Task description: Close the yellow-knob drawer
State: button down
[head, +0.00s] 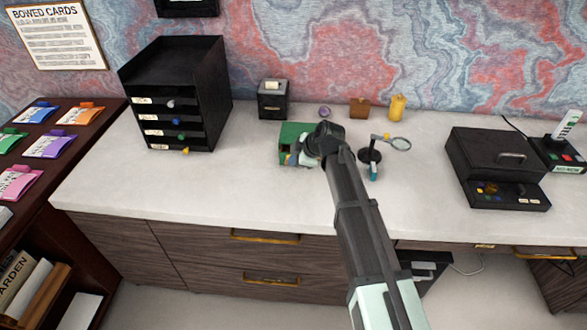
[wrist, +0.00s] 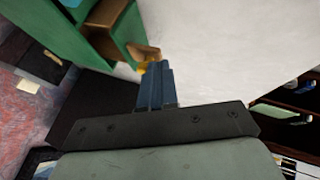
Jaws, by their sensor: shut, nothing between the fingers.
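A small green cabinet (head: 290,135) stands mid-desk, partly hidden by my arm in the head view. In the wrist view the green cabinet (wrist: 70,35) shows wooden compartments, and a small wooden drawer (wrist: 143,51) sticks out at its edge. A yellow knob (wrist: 148,66) shows at that drawer, partly covered by my fingers. My gripper (wrist: 152,68) is shut and empty, with its tips at the knob; I cannot tell whether they touch. In the head view my gripper (head: 301,158) is at the cabinet's front. Another yellow knob (head: 185,150) is low on the black drawer tower (head: 185,75).
A magnifier stand (head: 371,156) is close right of my arm. A black box (head: 490,160) is farther right. A small black box (head: 272,100), a brown box (head: 359,107) and a yellow candle-like object (head: 397,107) stand behind. Desk left of the cabinet is clear.

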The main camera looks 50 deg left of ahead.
jog(key=w+a, duration=0.3)
jog(key=s+d, duration=0.2)
jog(key=d, duration=0.1)
jog(key=shift+s+d, duration=0.1)
jog(key=shift+d, duration=0.2)
jog(key=s+v, duration=0.1)
jog(key=v, duration=0.9)
jog(key=shift+w, duration=0.45)
